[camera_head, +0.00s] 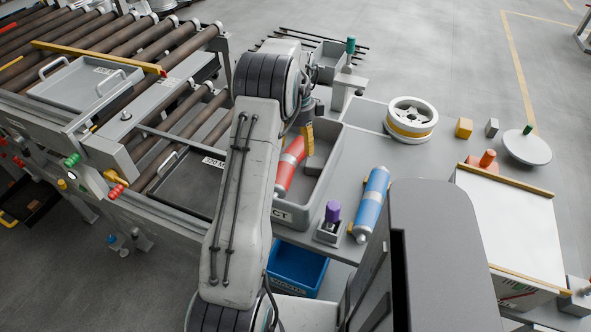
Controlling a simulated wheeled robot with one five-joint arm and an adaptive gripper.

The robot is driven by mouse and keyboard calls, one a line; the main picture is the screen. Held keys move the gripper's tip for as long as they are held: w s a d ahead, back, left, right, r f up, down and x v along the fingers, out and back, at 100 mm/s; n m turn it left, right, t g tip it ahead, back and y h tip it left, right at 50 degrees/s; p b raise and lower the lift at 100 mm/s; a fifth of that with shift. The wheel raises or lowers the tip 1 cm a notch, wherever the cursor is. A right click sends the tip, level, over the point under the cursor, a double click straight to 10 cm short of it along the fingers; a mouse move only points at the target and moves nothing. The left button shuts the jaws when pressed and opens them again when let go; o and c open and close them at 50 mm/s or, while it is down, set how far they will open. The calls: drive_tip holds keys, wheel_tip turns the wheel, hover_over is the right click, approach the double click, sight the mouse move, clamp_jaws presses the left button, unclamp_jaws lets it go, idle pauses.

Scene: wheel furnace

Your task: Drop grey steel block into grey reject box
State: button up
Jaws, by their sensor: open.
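The grey reject box (334,170) stands on the grey table, right of my arm, its front label partly hidden. My gripper (309,146) is over the box, open, with a yellow finger part showing; my arm hides much of it. A dark grey block-like shape (314,165) is in the box just below the gripper, apart from the fingers as far as I can see. A red cylinder (288,168) lies beside it in the box. Another small grey block (491,128) stands at the far right of the table. I cannot tell which grey piece is the steel block.
A blue cylinder (374,198) and a purple-topped part (332,214) are right of the box. A wheel (409,114) and a yellow block (463,128) stand farther back. A blue bin (296,268) is below the table edge. A roller conveyor (130,45) fills the left.

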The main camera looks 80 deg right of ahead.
wheel_tip(320, 180, up, 12)
idle(0.9)
idle(0.7)
